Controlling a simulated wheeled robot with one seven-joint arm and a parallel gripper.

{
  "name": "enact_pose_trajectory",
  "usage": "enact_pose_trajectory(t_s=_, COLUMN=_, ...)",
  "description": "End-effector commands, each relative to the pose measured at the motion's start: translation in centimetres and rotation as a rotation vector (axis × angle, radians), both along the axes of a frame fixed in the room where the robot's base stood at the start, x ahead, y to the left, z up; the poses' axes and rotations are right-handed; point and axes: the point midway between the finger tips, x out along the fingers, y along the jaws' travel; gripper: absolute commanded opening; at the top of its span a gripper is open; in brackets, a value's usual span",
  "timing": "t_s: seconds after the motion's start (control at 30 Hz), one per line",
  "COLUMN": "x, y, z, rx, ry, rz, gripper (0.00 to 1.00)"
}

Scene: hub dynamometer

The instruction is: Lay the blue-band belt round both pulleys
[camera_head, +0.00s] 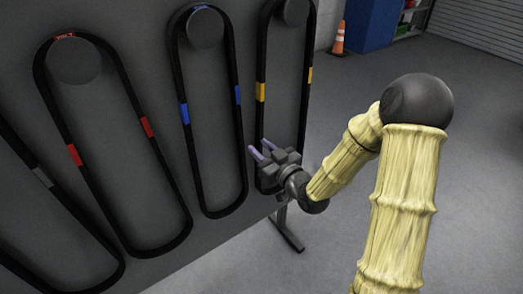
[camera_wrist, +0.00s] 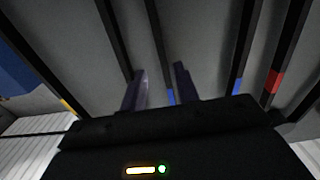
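The blue-band belt (camera_head: 241,130) is a long black loop with two blue patches, hanging from a round peg (camera_head: 205,27) on a dark upright board. In the wrist view one blue-marked strand (camera_wrist: 158,45) runs behind the gap between my fingers, and the other (camera_wrist: 243,50) lies to the right. My gripper (camera_head: 260,151) is open, with two purple fingers apart and nothing seen between them. In the head view it is just right of the belt's lower right side. My gripper (camera_wrist: 160,85) also shows in the wrist view. No pulleys are in view.
A yellow-band belt (camera_head: 307,100) hangs to the right, partly behind my gripper. A red-band belt (camera_head: 165,175) and a grey-band belt (camera_head: 65,200) hang to the left. An orange cone (camera_head: 338,40) and a blue cabinet (camera_head: 368,25) stand behind. The floor at right is clear.

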Motion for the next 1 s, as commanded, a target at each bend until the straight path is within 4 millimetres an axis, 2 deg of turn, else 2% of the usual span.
enact_pose_trajectory(t_s=0.27, x=0.8, y=0.5, z=0.0, rx=-0.001, ry=0.003, rz=0.0, gripper=0.31)
enact_pose_trajectory(t_s=1.0, x=6.6, y=4.5, z=0.0, rx=0.0, ry=0.002, rz=0.0, gripper=0.31)
